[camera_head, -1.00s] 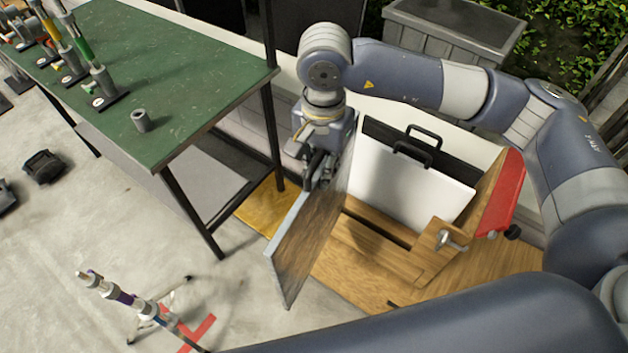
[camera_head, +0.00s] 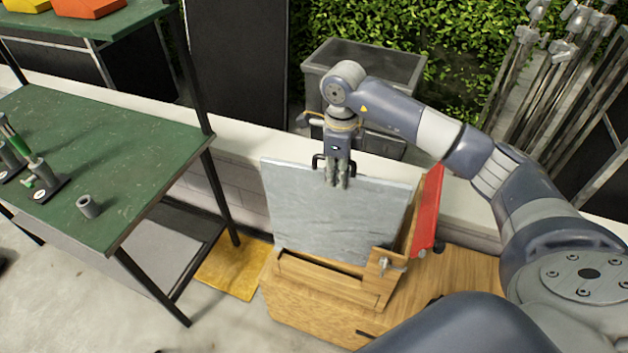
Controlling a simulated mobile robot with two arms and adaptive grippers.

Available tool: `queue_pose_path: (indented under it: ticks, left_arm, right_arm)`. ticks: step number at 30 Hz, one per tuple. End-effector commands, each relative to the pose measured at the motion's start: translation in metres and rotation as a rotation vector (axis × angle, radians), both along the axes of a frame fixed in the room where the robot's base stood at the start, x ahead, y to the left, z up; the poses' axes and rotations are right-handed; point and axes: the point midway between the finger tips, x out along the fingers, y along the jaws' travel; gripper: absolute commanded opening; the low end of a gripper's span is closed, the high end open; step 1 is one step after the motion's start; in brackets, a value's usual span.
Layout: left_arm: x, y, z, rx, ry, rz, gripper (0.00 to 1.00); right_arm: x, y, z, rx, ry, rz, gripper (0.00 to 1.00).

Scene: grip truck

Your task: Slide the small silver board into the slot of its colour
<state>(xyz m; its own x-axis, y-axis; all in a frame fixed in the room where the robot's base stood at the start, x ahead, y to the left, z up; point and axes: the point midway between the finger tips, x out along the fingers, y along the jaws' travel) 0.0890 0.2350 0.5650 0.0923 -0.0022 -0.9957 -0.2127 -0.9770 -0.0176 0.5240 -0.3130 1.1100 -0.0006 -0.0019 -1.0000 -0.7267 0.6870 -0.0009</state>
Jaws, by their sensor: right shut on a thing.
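The silver board (camera_head: 335,225) is a flat grey panel standing nearly upright over the wooden rack (camera_head: 325,290). My right gripper (camera_head: 338,184) points down and is shut on its top edge near the middle. The board faces me broadside. Its lower edge lies close behind the rack's front opening; I cannot tell whether it has entered a slot. A black handle (camera_head: 318,160) shows just behind the board's top edge. The boards standing in the rack behind are otherwise hidden by the silver one. My left gripper is out of view.
A red panel (camera_head: 427,210) and a metal clamp (camera_head: 386,265) are on the rack's right side. A green-topped table (camera_head: 130,150) stands left. A yellow board (camera_head: 232,268) lies on the floor between. A grey bin (camera_head: 375,65) stands behind.

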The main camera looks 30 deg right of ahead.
Motion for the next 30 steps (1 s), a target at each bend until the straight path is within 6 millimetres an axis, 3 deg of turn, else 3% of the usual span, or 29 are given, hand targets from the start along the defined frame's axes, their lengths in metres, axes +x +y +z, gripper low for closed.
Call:
queue_pose_path:
  ticks: [6, 30]
  left_arm:
    - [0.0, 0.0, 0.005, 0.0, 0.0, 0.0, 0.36]
    - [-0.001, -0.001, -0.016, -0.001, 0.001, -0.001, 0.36]
  right_arm:
    - [0.0, -0.017, 0.002, 0.002, -0.002, -0.105, 0.0]
    - [0.0, -0.018, -0.036, 0.002, -0.001, -0.107, 0.0]
